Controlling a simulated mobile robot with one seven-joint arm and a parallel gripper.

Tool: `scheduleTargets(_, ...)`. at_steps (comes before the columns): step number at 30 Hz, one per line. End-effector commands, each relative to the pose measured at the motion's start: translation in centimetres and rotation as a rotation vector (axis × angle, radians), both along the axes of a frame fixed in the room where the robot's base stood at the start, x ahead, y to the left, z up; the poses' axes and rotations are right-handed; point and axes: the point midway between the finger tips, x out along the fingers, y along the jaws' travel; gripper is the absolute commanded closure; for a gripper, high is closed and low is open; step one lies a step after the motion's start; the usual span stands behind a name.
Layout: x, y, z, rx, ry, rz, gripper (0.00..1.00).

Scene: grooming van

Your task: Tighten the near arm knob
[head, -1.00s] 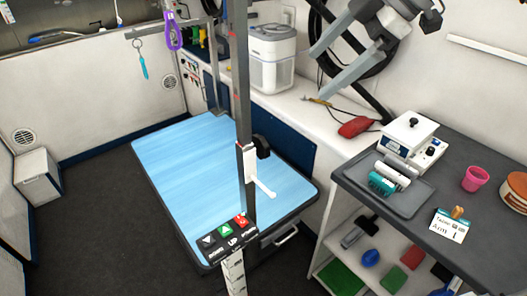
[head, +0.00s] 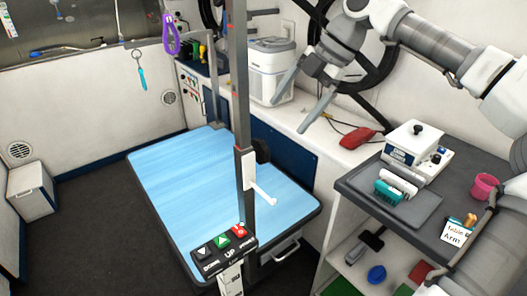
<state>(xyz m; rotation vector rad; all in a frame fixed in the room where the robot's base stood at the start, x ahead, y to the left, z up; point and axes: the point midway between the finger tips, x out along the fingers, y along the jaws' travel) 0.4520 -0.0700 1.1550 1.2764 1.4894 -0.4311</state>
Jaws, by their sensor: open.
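The near arm is a dark upright post (head: 243,100) at the near edge of the blue-topped grooming table (head: 185,180). A white clamp bracket (head: 247,168) with a white lever (head: 264,193) sits on the post. A round black knob (head: 262,151) shows on the right side of the post, just above the bracket and partly hidden by it. My gripper (head: 287,117) is open and empty, its two grey fingers pointing down and left. In the picture it is above and right of the knob and apart from it.
A control box (head: 225,250) with arrow buttons is at the table's near corner. A far post (head: 212,90) stands behind. A white-and-grey appliance (head: 272,72) and a red pouch (head: 359,138) are on the back counter. A dark bench (head: 400,222) at right holds a tray and a white device.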

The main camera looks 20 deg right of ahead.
Motion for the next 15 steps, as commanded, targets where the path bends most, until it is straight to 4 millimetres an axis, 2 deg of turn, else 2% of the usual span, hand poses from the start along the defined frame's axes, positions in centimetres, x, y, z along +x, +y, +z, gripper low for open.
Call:
scheduleTargets(1,0.1,0.6,-1.3,0.0,0.001,0.003,0.0)
scheduleTargets(9,1.0,3.4,-6.4,0.001,0.002,0.002,0.0)
scheduleTargets(15,1.6,5.0,-9.1,0.001,0.0,0.0,0.0)
